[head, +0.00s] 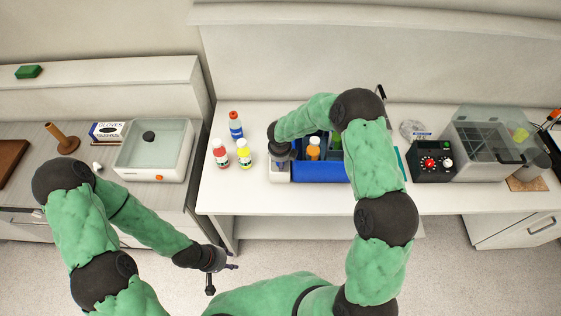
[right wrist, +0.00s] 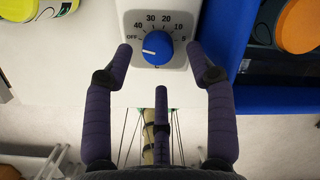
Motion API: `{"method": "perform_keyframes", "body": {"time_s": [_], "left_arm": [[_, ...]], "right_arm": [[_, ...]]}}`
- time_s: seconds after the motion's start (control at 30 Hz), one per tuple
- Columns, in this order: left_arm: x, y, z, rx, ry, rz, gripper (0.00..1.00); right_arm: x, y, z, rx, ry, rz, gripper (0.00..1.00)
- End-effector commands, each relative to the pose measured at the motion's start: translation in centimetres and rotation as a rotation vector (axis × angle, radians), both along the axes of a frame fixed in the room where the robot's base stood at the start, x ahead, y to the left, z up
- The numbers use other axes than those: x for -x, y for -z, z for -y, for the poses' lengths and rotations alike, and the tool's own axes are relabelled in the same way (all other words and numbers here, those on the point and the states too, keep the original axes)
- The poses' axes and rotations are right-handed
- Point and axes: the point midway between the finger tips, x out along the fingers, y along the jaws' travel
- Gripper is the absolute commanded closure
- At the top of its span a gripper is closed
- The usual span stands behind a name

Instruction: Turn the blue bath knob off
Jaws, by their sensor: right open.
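The blue knob (right wrist: 157,48) sits on a white panel with a printed scale running from OFF on the left through 40, 30, 20 and 10 to 5. Its white mark points left, toward the OFF side; I cannot tell whether it is exactly at OFF. My right gripper (right wrist: 165,62) is open, with its fingertips on either side of the knob and apart from it. In the head view the right gripper (head: 279,153) is over the white end of the blue bath (head: 320,172), and the knob is hidden. My left gripper (head: 222,278) is open and empty, low over the floor.
Bottles, including a red-capped one (head: 235,125), stand left of the bath. A black box with knobs (head: 432,160) and a clear-lidded bath (head: 485,145) are at right. A white bath (head: 155,150) stands on the left counter.

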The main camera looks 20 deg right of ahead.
Motion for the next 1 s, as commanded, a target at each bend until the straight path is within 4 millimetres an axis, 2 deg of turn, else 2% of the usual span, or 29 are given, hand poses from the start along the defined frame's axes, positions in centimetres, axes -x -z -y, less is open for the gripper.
{"method": "perform_keyframes", "body": {"time_s": [0.03,0.2,0.4,0.6,1.0], "left_arm": [[0.0,0.0,0.0,0.0,0.0,0.0,0.6],[0.0,0.0,0.0,0.0,0.0,0.0,0.6],[0.0,0.0,0.0,0.0,0.0,0.0,0.6],[0.0,0.0,0.0,0.0,0.0,0.0,0.6],[0.0,0.0,0.0,0.0,0.0,0.0,0.6]], "right_arm": [[0.1,-1.2,-0.1,-0.001,0.0,0.005,0.44],[1.0,-4.5,-0.4,0.0,0.001,0.002,0.44],[1.9,-7.4,-0.6,0.001,-0.001,-0.002,0.44],[2.3,-8.7,-0.7,0.001,-0.001,-0.004,0.44],[2.3,-8.8,-0.7,0.0,0.0,-0.004,0.44]]}}
